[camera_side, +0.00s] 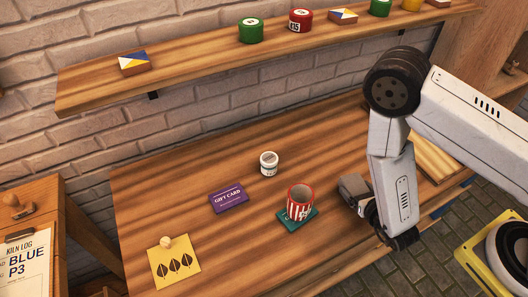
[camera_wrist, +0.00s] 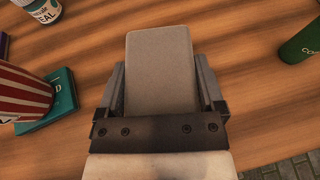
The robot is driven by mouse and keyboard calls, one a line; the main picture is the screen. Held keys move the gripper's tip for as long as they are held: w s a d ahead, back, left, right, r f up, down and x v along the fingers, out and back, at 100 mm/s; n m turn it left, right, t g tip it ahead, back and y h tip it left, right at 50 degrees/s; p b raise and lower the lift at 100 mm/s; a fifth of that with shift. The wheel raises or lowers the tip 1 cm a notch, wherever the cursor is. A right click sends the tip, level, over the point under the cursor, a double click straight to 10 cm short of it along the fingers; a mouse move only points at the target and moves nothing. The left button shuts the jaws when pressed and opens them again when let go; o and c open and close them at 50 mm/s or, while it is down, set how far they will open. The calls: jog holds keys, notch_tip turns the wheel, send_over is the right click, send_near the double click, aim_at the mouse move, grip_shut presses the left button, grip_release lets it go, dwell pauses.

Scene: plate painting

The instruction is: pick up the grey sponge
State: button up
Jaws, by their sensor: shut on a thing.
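The grey sponge (camera_wrist: 160,72) is a plain block between the two fingers of my gripper (camera_wrist: 160,95) in the wrist view. My gripper is shut on it, with a finger against each side. In the side view the sponge (camera_side: 352,187) shows at the end of my gripper, to the right of the striped cup. I cannot tell for certain whether it touches the table or hangs just above it. The lower part of the gripper is partly hidden by my arm in the side view.
A red-striped cup (camera_side: 300,200) stands on a teal card (camera_side: 296,220), close left of the gripper. A white jar (camera_side: 268,163), purple gift card (camera_side: 228,199) and yellow stencil (camera_side: 174,265) lie further left. A green tin (camera_wrist: 303,42) is at the wrist view's right.

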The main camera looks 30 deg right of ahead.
aim_at(358, 188)
jog(key=shift+r, duration=3.95)
jog(key=shift+d, duration=0.1)
